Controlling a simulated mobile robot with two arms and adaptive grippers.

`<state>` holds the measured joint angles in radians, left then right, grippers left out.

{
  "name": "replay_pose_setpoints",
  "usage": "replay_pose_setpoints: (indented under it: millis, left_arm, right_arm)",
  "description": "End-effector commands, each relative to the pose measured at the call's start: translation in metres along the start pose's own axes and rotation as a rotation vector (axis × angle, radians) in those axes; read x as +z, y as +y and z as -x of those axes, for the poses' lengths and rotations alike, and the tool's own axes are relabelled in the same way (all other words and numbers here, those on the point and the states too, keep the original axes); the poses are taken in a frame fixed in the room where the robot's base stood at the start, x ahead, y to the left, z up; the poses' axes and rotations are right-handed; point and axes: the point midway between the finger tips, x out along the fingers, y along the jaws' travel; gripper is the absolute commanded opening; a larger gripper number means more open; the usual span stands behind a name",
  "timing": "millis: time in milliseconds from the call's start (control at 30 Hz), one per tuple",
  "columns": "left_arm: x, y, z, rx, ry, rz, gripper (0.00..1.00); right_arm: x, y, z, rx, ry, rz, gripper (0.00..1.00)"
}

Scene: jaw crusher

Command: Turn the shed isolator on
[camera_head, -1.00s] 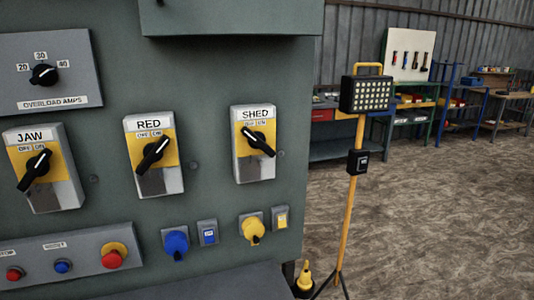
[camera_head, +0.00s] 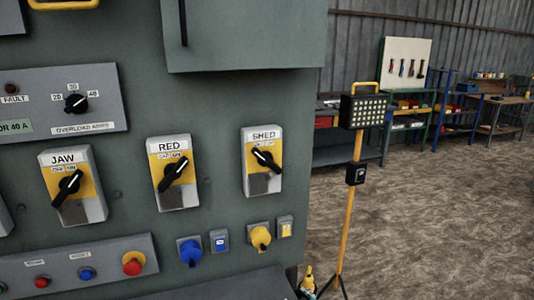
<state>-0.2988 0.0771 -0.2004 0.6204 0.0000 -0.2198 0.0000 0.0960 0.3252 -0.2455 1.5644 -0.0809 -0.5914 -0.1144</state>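The shed isolator (camera_head: 262,161) is a yellow and grey box labelled SHED, on the right part of the green panel in the head view. Its black rotary handle (camera_head: 266,159) lies tilted, upper end to the left and lower end to the right. The OFF and ON marks above the handle are small and hard to read. The RED isolator (camera_head: 173,173) and JAW isolator (camera_head: 73,185) stand to its left, with handles tilted the opposite way. Neither gripper shows in the view.
Below are a blue plug (camera_head: 190,251), a yellow plug (camera_head: 260,238) and a push-button strip (camera_head: 80,270). A work light on a yellow stand (camera_head: 350,200) is right of the panel. Workbenches (camera_head: 345,155) line the back wall. The floor at right is open.

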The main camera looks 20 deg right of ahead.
Motion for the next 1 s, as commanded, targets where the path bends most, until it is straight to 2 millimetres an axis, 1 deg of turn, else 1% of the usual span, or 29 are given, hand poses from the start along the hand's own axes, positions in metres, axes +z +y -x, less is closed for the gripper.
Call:
replay_pose_setpoints:
  millis: [33, 67, 100, 167, 200, 300, 400, 433, 500, 567, 667, 767, 1000]
  left_arm:
    - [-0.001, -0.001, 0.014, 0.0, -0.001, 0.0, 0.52]
    - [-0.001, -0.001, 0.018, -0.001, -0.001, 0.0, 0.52]
    - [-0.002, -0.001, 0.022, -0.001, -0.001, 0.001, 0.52]
    - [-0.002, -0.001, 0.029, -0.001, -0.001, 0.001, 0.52]
    - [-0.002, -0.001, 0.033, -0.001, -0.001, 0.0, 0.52]
    - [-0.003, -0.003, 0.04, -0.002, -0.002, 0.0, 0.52]
    - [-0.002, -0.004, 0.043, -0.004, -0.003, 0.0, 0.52]
    - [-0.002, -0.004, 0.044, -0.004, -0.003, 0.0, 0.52]
    - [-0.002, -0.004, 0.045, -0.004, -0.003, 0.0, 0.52]
    - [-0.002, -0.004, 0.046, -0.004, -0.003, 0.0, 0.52]
    - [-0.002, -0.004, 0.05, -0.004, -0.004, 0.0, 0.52]
    - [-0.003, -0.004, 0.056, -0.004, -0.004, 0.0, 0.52]
    - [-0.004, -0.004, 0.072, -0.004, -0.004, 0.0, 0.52]
  right_arm:
    - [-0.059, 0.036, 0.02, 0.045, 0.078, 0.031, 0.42]
    - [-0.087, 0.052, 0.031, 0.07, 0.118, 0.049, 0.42]
    - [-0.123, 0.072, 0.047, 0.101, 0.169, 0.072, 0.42]
    - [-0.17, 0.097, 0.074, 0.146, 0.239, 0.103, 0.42]
    - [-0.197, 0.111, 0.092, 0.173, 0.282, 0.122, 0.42]
    - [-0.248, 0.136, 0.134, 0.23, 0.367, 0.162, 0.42]
    - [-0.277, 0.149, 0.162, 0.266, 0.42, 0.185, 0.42]
    - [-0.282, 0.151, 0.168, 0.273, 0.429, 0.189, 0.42]
    - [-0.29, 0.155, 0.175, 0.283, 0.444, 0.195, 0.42]
    - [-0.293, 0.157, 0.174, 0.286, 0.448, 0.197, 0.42]
    - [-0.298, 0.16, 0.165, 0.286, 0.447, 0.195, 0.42]
    - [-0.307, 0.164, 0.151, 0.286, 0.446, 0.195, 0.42]
    - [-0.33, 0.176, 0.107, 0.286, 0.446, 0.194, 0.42]
